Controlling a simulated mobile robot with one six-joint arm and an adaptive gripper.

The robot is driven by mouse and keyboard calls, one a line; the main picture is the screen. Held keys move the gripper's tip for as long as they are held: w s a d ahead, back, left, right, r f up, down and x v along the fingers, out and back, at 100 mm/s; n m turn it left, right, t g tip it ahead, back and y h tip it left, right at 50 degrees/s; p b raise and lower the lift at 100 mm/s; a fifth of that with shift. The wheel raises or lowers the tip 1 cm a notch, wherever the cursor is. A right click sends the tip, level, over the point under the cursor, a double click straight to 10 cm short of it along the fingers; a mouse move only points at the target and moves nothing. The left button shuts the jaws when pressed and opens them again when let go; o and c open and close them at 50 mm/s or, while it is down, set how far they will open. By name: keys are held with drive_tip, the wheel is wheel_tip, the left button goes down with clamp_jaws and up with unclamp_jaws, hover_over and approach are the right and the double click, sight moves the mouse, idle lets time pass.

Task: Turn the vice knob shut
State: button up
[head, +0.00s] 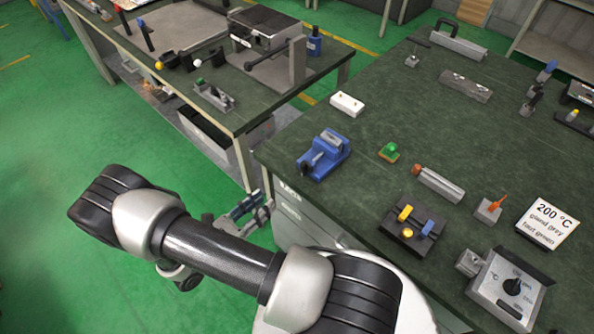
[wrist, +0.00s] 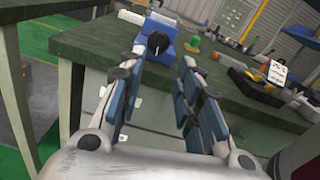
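The blue vice (head: 328,152) stands on the dark green bench top near its left corner. Its black knob (wrist: 158,42) faces me in the wrist view, at the front of the vice (wrist: 160,25). My gripper (head: 258,208) is off the bench's front edge, left of and below the vice in the head view. In the wrist view my gripper (wrist: 163,62) is open and empty, with the knob beyond the fingertips, near the left one. The gripper looks apart from the knob. The vice's jaws are hard to make out.
A green button block (head: 389,152), a metal bar with an orange end (head: 438,184) and a control box (head: 507,290) stand on the same bench (head: 400,100). A white block (head: 347,103) lies behind the vice. Another bench (head: 240,115) stands at the left.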

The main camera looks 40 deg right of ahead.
sight(301, 169)
drive_tip(key=d, duration=0.5)
drive_tip(key=d+b, duration=0.1)
drive_tip(key=d, duration=0.4)
drive_tip(key=w+d, duration=0.1)
drive_tip(key=d, duration=0.4)
drive_tip(key=shift+w+b, duration=0.1)
drive_tip(key=shift+b, duration=0.25)
drive_tip(key=shift+c, duration=0.2)
clamp_jaws()
